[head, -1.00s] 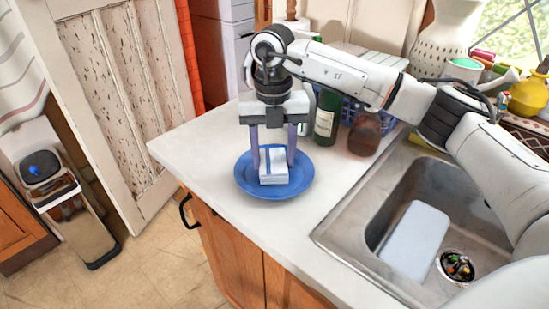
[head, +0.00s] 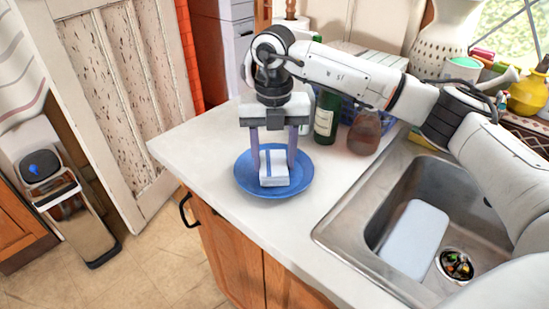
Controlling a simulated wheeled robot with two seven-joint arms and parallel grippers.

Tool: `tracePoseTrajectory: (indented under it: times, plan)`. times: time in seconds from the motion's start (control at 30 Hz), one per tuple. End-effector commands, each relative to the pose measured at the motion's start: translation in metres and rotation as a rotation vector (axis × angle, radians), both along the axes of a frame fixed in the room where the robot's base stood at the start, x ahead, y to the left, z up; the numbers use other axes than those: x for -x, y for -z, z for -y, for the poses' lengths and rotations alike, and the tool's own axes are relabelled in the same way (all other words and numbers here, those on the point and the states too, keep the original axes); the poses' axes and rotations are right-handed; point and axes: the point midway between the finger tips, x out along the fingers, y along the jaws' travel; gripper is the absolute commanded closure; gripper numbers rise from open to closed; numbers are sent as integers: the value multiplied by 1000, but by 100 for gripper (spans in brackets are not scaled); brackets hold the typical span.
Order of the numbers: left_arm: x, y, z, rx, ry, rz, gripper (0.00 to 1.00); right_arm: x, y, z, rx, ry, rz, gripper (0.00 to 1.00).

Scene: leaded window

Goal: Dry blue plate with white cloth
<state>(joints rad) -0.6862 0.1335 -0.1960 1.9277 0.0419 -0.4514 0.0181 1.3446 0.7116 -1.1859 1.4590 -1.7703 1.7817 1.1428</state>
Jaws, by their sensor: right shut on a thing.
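The blue plate (head: 300,185) lies flat on the pale counter near its left end. The white cloth (head: 274,170), folded into a small block with blue stripes, is on the middle of the plate. My right gripper (head: 273,165) points straight down over the plate, its two fingers at either side of the cloth and shut on it. The fingers hide part of the plate's far rim. My left gripper is not in view.
A sink (head: 330,235) with a pale board (head: 414,238) and a drain is at the right. The counter (head: 195,150) left of the plate is clear.

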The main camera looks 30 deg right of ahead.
Motion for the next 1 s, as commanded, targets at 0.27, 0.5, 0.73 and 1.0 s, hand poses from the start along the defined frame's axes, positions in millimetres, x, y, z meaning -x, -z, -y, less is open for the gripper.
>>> tracePoseTrajectory:
  times: [0.27,0.5,0.73,1.0]
  plan:
    - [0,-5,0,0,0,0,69,0,-5,0,1,1,0,70]
    - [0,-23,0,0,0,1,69,0,-30,0,1,0,0,70]
    - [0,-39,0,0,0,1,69,0,-53,0,0,1,1,70]
    - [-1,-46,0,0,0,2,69,0,-77,0,0,1,1,70]
